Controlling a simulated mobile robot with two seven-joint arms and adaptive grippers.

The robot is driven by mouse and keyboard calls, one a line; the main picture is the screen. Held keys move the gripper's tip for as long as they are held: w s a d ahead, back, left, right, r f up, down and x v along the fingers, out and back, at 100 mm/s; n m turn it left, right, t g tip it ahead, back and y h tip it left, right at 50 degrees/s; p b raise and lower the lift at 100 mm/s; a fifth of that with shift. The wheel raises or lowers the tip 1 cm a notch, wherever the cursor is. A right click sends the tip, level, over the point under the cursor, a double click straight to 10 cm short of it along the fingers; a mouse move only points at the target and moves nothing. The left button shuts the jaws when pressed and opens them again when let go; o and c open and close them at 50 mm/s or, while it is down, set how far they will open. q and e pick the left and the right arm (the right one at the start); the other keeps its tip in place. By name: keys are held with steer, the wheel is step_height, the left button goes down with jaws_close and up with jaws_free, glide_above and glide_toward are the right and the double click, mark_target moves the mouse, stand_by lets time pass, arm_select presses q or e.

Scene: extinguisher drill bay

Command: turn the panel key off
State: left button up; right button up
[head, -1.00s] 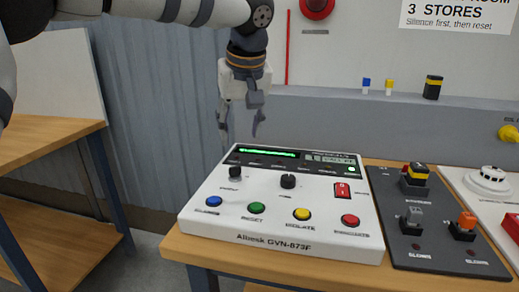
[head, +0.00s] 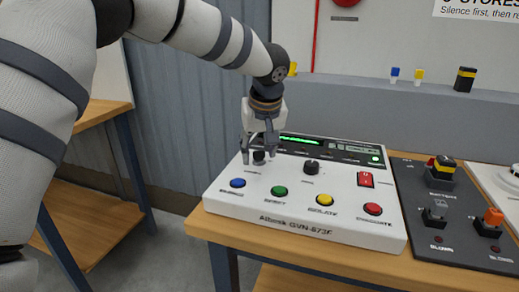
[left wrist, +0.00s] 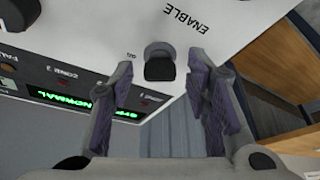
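The white control panel (head: 224,201) sits on the wooden table. Its black key knob (head: 259,158) is at the back left; the left wrist view shows this knob (left wrist: 160,66) beside the word ENABLE, with a small mark near it. My left gripper (head: 258,152) points down over this knob. Its fingers are apart, one on each side of the knob in the left wrist view (left wrist: 161,75). I see gaps between the knob and both fingers, so it is not gripped. My right gripper is not in view.
A second black knob (head: 311,167), a red switch (head: 365,179) and coloured buttons, including a blue one (head: 238,183), share the panel. A dark switch board (head: 462,222) lies to the right. A grey ledge (head: 340,95) and wall rise behind.

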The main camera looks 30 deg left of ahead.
arm_select(q)
jaws_close()
steer(key=shift+n, duration=0.4)
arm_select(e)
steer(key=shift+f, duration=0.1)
arm_select(q)
steer(key=shift+f+n+g+y, duration=0.1)
steer(key=shift+n+g+y, duration=0.3)
steer(key=shift+n, duration=0.7)
steer(key=n+g, duration=0.1)
steer(key=n, duration=0.1)
steer(key=shift+w+f+n+b, duration=0.1)
steer(key=shift+w+n+b, duration=0.05)
steer(key=shift+n+b, duration=0.2)
steer(key=n+g+b, duration=0.1)
steer(key=n, duration=0.2)
steer(key=shift+g+y, duration=0.3)
steer(key=shift+w+n+g+b, duration=0.1)
steer(key=shift+n+g+b, duration=0.4)
steer(key=shift+n, duration=1.15)
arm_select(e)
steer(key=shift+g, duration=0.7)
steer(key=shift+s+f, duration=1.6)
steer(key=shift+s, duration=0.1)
